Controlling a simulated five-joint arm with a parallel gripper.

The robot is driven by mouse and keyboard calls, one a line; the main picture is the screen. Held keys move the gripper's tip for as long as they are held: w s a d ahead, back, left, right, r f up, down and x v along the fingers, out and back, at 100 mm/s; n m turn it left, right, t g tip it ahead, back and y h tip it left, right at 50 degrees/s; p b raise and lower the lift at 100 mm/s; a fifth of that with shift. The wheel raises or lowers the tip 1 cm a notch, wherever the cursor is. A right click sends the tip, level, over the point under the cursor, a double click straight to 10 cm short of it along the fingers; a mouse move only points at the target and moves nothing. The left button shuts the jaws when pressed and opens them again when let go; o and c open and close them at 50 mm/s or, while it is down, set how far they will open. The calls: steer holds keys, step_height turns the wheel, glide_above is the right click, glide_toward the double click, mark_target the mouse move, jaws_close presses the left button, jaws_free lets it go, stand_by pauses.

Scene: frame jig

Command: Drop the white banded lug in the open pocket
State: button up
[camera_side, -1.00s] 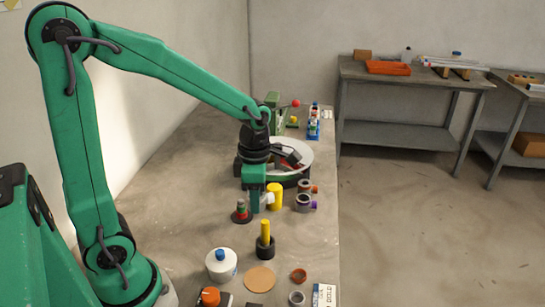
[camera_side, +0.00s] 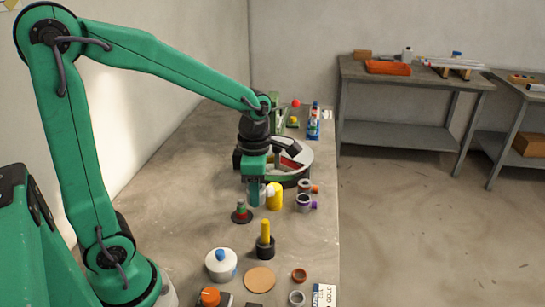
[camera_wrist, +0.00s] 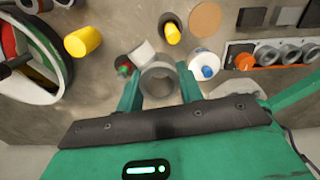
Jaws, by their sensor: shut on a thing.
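My gripper (camera_wrist: 160,90) is shut on the white lug (camera_wrist: 142,54), a white stub joined to a grey ring that sits between the two fingers. In the side view my gripper (camera_side: 254,197) holds it above the table, with the white end (camera_side: 267,191) pointing right, close to the yellow cylinder. Any band on the lug is too small to make out. A dark rack (camera_wrist: 233,49) at the right of the wrist view bears several grey rings and an orange knob. I cannot tell which place is the open pocket.
A round dial (camera_side: 304,165) with coloured sectors stands behind my gripper. A yellow cylinder (camera_side: 275,197) and grey tubes with orange and purple ends (camera_side: 304,202) stand close on the right. A red-green peg (camera_side: 241,213), yellow post (camera_side: 265,232) and white pot (camera_side: 221,263) stand nearer.

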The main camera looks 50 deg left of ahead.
steer(key=shift+w, duration=0.15)
steer(key=w+a+f+m, duration=0.2)
steer(key=w+a+m, duration=0.8)
steer(key=w+a+f+m, duration=0.2)
steer(key=w+a+m, duration=0.8)
steer(key=m, duration=0.1)
steer(key=shift+w+a+f+m, duration=0.25)
steer(key=shift+f+m, duration=0.05)
steer(key=shift+f, duration=0.05)
steer(key=shift+f, duration=0.1)
stand_by(0.3)
steer(key=shift+f, duration=2.35)
steer(key=shift+f, duration=1.2)
